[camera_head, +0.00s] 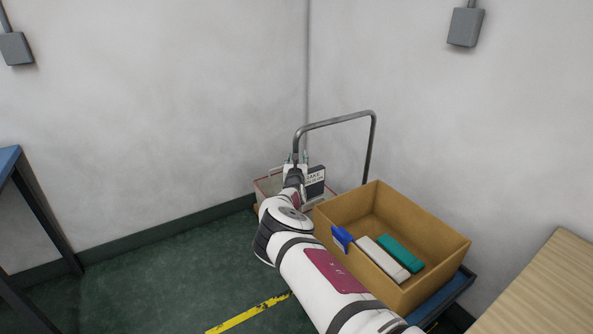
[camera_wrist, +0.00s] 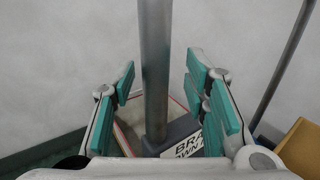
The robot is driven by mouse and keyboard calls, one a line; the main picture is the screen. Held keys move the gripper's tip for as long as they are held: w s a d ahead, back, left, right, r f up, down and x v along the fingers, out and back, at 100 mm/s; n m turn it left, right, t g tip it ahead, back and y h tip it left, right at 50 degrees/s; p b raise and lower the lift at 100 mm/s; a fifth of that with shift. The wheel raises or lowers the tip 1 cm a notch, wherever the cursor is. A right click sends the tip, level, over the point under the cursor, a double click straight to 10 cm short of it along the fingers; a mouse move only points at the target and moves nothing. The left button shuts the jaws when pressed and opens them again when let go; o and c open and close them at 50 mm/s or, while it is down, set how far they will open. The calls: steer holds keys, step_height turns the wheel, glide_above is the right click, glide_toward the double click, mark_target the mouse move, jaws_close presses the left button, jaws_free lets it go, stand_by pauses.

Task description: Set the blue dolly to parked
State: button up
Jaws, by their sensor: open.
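The blue dolly (camera_head: 452,297) stands against the right wall, with its deck mostly hidden under a brown box. Its bent grey metal handle (camera_head: 345,118) rises at the corner end. A dark block with a white label (camera_head: 315,176) sits at the handle's foot; the label (camera_wrist: 190,146) is partly readable in the wrist view as "BRA… OWN". My gripper (camera_head: 297,162) is at the near handle post. In the wrist view my gripper (camera_wrist: 160,82) is open, with green pads on either side of the grey post (camera_wrist: 155,70), apart from it.
The brown box (camera_head: 440,235) holds blue, white and green items. A pale red-rimmed container (camera_head: 266,186) is in the corner behind my arm. A wooden tabletop (camera_head: 545,295) is at right, a blue-topped table (camera_head: 8,160) at left. Yellow tape (camera_head: 248,313) marks the open green floor.

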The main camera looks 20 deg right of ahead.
steer(key=v, duration=1)
steer(key=shift+s, duration=0.2)
steer(key=shift+d+r, duration=0.1)
steer(key=s+d+r+m+g+h+p, duration=0.1)
steer(key=s+d+r+m+g+h, duration=0.3)
steer(key=d+r+m, duration=0.4)
steer(key=s+d+r+m+g+h+p, duration=0.1)
steer(key=s+d+r+m+g+h, duration=0.1)
steer(key=s+d+r+m+h, duration=0.6)
steer(key=s+d+r+m+g+y+p, duration=0.1)
steer(key=s+d+r+m+g+y, duration=0.1)
steer(key=s+r+m+g, duration=0.4)
steer(key=s+d+r+m+g+y, duration=0.2)
steer(key=s+r, duration=0.2)
steer(key=s, duration=0.5)
steer(key=s+a+r+m+g+y+p, duration=0.1)
steer(key=s+a+r+m+y, duration=0.2)
steer(key=s, duration=0.6)
steer(key=s+a+r+m+y+p, duration=0.1)
steer(key=s+a+m+y, duration=0.25)
steer(key=s, duration=0.55)
steer(key=s+a+r+m+t+y+p, duration=0.1)
steer(key=s+a+r+y, duration=0.1)
steer(key=s+a, duration=0.7)
steer(key=s+a+r+m+t+y+p, duration=0.1)
steer(key=s+a+y, duration=0.4)
steer(key=s+a, duration=0.4)
steer(key=shift+s+a+r, duration=0.3)
steer(key=shift+s+r, duration=0.1)
steer(key=shift+s, duration=0.55)
